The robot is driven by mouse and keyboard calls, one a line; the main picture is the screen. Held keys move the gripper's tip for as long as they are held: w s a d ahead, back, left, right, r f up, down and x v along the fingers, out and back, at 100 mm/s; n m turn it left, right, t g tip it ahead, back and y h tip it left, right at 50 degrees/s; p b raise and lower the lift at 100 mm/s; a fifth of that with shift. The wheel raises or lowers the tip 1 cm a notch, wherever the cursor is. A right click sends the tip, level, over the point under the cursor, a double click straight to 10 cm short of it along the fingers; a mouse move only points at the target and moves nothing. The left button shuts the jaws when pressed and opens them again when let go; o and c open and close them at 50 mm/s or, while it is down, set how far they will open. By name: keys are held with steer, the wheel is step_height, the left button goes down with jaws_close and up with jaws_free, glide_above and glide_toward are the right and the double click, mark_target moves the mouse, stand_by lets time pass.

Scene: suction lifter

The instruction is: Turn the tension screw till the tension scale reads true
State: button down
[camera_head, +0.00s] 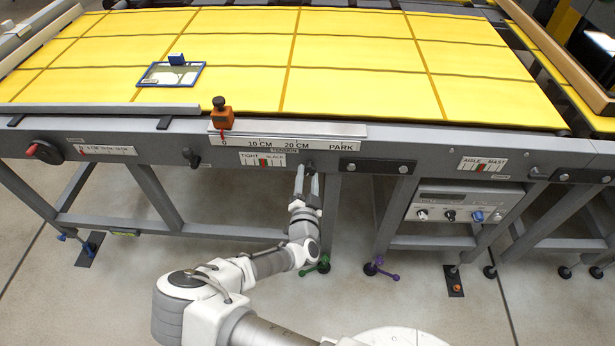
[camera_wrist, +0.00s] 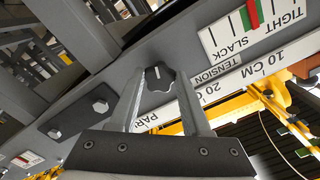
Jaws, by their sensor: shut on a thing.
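In the head view my gripper (camera_head: 308,177) reaches up to the rail just right of the tension scale. The tension scale (camera_head: 262,159) is a white plate marked TIGHT and SLACK.
A ruler strip (camera_head: 290,134) with an orange block (camera_head: 222,117) at 0 runs above the scale. A blue-framed pane (camera_head: 171,74) lies on the yellow bed (camera_head: 350,60). Bolted plates (camera_head: 376,166) sit right of my gripper. A control box (camera_head: 464,203) hangs farther right.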

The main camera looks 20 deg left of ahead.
steer(key=n, duration=0.3)
steer(key=shift+n, duration=0.5)
steer(key=shift+c, duration=1.8)
jaws_free()
steer(key=shift+s+d, duration=0.1)
steer(key=shift+s, duration=0.05)
